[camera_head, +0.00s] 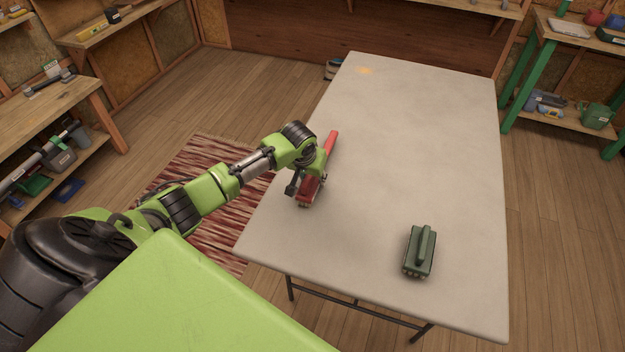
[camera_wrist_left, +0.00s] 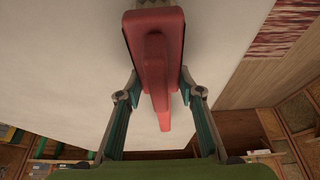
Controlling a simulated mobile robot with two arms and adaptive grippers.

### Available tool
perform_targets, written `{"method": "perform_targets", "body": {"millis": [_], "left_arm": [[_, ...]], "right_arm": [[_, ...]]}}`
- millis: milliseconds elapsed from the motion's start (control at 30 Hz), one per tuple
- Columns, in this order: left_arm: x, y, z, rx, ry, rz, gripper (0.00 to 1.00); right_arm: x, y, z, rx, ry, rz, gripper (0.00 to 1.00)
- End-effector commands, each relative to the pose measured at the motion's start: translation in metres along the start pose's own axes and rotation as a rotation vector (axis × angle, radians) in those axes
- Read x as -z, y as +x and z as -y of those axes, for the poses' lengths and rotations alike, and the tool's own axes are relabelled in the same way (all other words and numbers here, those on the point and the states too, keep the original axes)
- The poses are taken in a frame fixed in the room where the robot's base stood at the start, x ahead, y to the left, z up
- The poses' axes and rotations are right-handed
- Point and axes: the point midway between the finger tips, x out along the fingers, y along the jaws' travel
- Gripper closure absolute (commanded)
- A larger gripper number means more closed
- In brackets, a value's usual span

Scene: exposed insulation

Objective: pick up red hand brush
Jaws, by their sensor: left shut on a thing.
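The red hand brush (camera_head: 308,192) is at the left edge of the grey table (camera_head: 420,130) in the head view, its handle pointing away. My left gripper (camera_head: 309,184) is over it and partly hides it. In the left wrist view the brush (camera_wrist_left: 155,50) runs between the two fingers of my left gripper (camera_wrist_left: 158,96), which is shut on it. I cannot tell whether the brush touches the table. My right gripper is not in view.
A green brush (camera_head: 420,250) stands on the table at the near right. The rest of the tabletop is clear. A red striped rug (camera_head: 215,165) lies on the floor at left. Workbenches with tools stand at the left (camera_head: 60,110) and at the back right (camera_head: 575,40).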

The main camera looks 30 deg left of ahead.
Motion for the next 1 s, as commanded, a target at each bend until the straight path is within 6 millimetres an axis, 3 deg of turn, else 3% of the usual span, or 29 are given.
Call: {"method": "perform_targets", "body": {"millis": [233, 400, 733, 1000], "left_arm": [[0.006, -0.010, 0.000, -0.001, -0.001, -0.003, 0.94], [0.012, -0.033, -0.001, -0.002, 0.001, -0.003, 0.94], [-0.010, -0.106, -0.019, -0.001, 0.004, -0.005, 0.94], [-0.048, -0.145, -0.040, -0.003, 0.002, -0.003, 0.94]], "right_arm": [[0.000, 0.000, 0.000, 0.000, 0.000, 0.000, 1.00], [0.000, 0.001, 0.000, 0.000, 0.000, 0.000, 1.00], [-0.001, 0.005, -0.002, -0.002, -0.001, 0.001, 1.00], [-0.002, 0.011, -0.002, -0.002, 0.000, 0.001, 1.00]]}}
